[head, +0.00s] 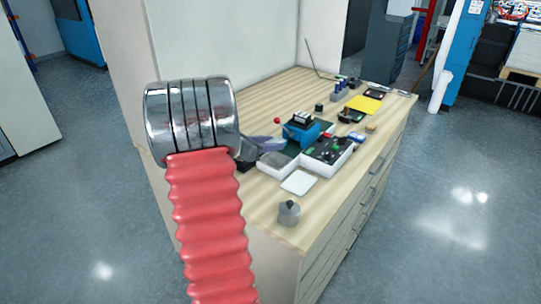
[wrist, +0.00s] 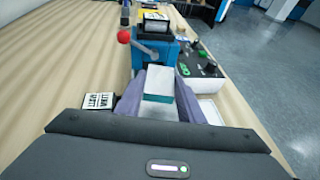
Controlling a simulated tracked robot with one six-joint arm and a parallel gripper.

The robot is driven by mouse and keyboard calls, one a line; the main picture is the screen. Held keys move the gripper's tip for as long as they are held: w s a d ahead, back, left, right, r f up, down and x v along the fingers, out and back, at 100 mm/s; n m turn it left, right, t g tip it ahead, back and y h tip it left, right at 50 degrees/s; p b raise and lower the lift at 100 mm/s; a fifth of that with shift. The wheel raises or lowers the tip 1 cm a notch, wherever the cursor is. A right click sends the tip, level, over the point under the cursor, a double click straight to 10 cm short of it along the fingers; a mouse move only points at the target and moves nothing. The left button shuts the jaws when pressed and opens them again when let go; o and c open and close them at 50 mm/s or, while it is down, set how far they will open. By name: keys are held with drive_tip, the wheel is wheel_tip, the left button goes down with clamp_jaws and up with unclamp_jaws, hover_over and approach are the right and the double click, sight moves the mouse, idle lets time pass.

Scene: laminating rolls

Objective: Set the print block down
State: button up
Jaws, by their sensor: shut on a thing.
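My gripper (wrist: 160,92) is shut on a white block with a teal lower edge, which looks like the print block (wrist: 160,82). The block sits between the two purple-grey fingers, just in front of a blue machine (wrist: 154,50) with a red-knobbed lever. I cannot tell whether its underside touches anything. In the head view my gripper (head: 272,144) is over the wooden worktop (head: 258,208), left of the blue machine (head: 301,131); the block is not clearly visible there.
A white-sided box with dark top and knobs (head: 328,152) stands right of the blue machine. A white pad (head: 299,182) and a grey metal canister (head: 289,212) lie nearer the front. A black-and-white lettered piece (wrist: 100,102) lies left of my gripper. Bare wood lies further left.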

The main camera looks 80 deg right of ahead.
sight(271, 161)
drive_tip(key=shift+f, duration=2.3)
drive_tip(key=shift+f, duration=0.25)
drive_tip(key=o, duration=1)
drive_tip(key=shift+s+f, duration=0.1)
drive_tip(key=shift+f, duration=0.05)
drive_tip(key=shift+a, duration=0.1)
drive_tip(key=v, duration=1.4)
drive_tip(key=shift+r, duration=0.2)
